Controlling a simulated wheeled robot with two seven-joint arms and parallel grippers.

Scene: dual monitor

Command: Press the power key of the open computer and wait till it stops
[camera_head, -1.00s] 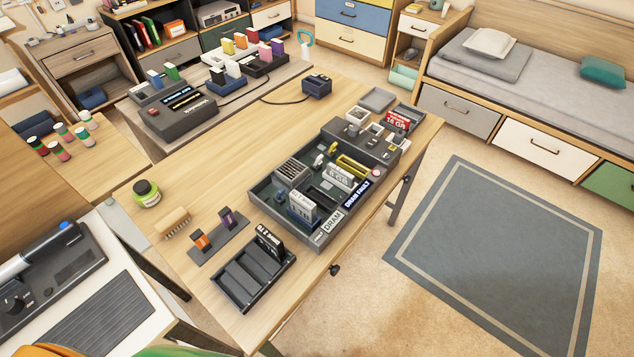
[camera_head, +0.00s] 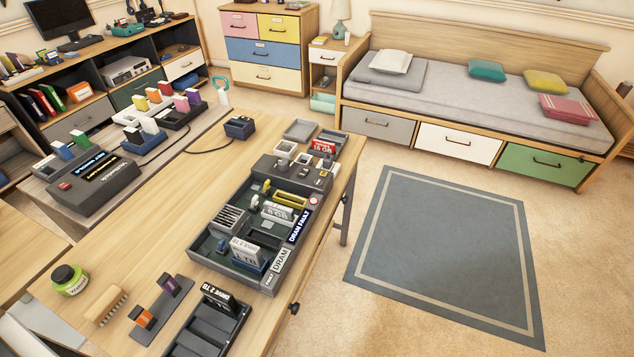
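The open computer (camera_head: 202,268) is a dark grey open case on the wooden table in the middle of the view. Inside are a green board, a grey finned block (camera_head: 229,219), a yellow strip (camera_head: 290,199), a white module marked 8 Gb (camera_head: 277,212) and a white block marked 1 TB (camera_head: 245,248). A lit sign on its right edge reads DRAM FAULT (camera_head: 299,226). A small round pinkish button (camera_head: 314,200) sits at its right corner; I cannot tell whether it is the power key. Neither of my grippers is in view.
A dark device with a lit display (camera_head: 93,187) stands at left. The floor around the grey rug (camera_head: 445,255) is clear.

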